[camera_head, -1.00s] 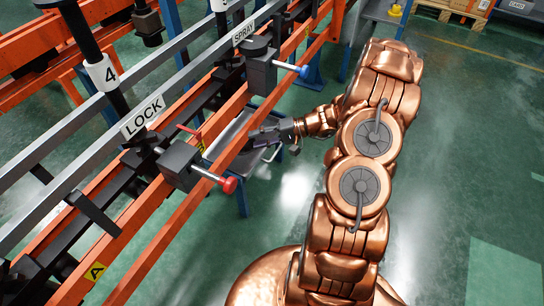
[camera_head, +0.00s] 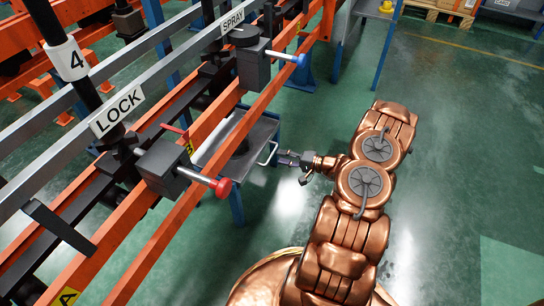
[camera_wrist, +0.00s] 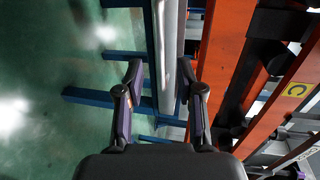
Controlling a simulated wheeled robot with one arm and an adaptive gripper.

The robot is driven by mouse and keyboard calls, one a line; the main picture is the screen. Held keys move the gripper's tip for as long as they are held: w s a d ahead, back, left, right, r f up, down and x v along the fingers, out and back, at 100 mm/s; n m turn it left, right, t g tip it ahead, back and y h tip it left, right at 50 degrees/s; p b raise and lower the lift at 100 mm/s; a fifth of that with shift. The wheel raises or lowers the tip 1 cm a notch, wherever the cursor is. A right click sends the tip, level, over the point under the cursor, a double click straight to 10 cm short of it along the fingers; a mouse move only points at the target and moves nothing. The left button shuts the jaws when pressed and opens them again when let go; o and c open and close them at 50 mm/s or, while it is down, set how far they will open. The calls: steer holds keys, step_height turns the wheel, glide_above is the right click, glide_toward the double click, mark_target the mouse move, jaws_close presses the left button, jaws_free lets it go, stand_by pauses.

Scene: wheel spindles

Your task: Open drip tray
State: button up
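The drip tray (camera_head: 257,138) is a grey metal tray under the orange rails, left of centre in the head view. Its pale loop handle (camera_head: 271,152) is on the right side. My gripper (camera_head: 284,159) is just right of the handle, its fingers pointing left at it. In the wrist view my gripper (camera_wrist: 158,82) has its two fingers spread apart. A grey metal edge (camera_wrist: 167,50) and blue frame lie beyond the gap. I see nothing held. Whether a finger touches the handle cannot be told. The tray's left part is hidden under the rails.
A red-knobbed lock lever (camera_head: 219,186) and a blue-knobbed spray lever (camera_head: 297,60) stick out from the orange rail (camera_head: 205,140) above the tray. A blue leg (camera_head: 236,203) stands below the tray. Green floor to the right is open.

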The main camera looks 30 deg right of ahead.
mark_target(272, 154)
steer(key=shift+b+x, duration=0.55)
steer(key=shift+x, duration=2.15)
jaws_close()
